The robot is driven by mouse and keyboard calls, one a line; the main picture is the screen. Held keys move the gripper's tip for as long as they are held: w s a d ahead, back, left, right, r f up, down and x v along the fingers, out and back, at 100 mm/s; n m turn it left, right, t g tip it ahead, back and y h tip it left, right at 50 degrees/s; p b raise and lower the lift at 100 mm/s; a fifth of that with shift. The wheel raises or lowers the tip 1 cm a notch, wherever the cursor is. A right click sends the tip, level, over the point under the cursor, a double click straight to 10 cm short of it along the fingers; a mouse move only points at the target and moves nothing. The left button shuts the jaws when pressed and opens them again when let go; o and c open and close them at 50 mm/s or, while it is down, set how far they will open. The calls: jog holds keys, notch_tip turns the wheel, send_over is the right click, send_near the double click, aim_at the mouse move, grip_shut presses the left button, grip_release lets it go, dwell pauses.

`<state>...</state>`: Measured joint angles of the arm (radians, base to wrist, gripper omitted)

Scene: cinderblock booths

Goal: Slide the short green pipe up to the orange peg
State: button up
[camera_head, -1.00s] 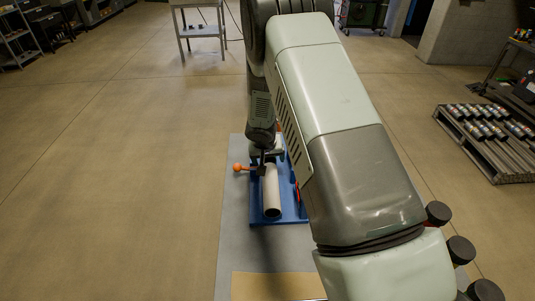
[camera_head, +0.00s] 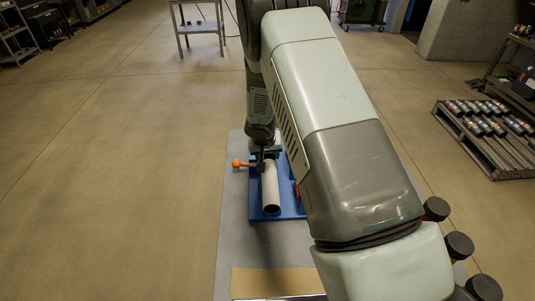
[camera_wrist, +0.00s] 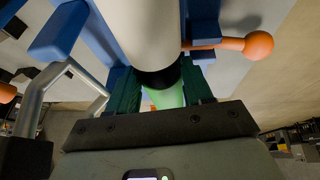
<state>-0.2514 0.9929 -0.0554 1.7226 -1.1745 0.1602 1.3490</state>
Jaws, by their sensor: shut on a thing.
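My gripper (camera_wrist: 160,85) has its dark green fingers closed on either side of the short green pipe (camera_wrist: 167,98). Only a small bright part of that pipe shows. Its far end meets a dark band at the near end of a thick white pipe (camera_wrist: 150,25); I cannot tell whether they touch. The white pipe (camera_head: 271,188) lies along the blue fixture (camera_head: 292,209). The orange peg (camera_wrist: 257,46), with a ball end and thin stem, sticks out sideways beside the white pipe. It also shows left of the pipe in the head view (camera_head: 237,163). My gripper (camera_head: 262,157) is mostly hidden there.
The blue fixture stands on a grey tabletop (camera_head: 235,225) with a tan board (camera_head: 270,282) near the front. In the wrist view, a grey bent handle (camera_wrist: 65,85) and another orange knob (camera_wrist: 7,93) are at left. A pallet of pipes (camera_head: 490,140) lies far right.

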jog(key=shift+s+f, duration=0.1)
jog(key=shift+s, duration=0.3)
